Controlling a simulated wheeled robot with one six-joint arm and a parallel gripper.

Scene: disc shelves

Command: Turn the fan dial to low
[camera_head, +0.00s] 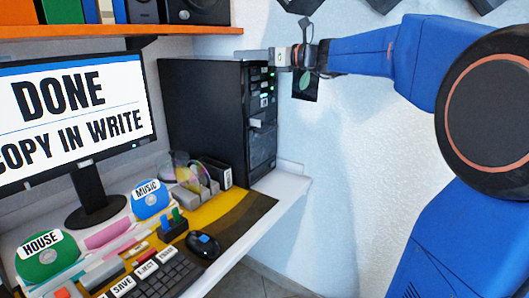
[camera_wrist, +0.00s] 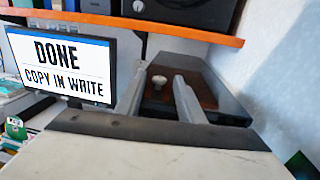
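A small pale round knob (camera_wrist: 159,82), which looks like the fan dial, stands on a dark brown panel in the wrist view. The panel appears to be the top of the black computer tower (camera_head: 208,110). The knob is not clear in the head view, and I cannot read any marks or its setting. My gripper (camera_wrist: 160,76) is open, with its two grey fingers apart and the knob seen between their tips. I cannot tell how far beyond the tips the knob is. In the head view my gripper (camera_head: 240,54) points left over the tower's top edge.
An orange shelf (camera_head: 140,34) runs above the tower and monitor. The monitor (camera_head: 75,110) reads "DONE COPY IN WRITE". The desk holds a green HOUSE disc (camera_head: 42,262), a blue MUSIC disc (camera_head: 150,203), a keyboard (camera_head: 165,283) and a mouse (camera_head: 203,245). A white wall (camera_head: 345,150) stands behind.

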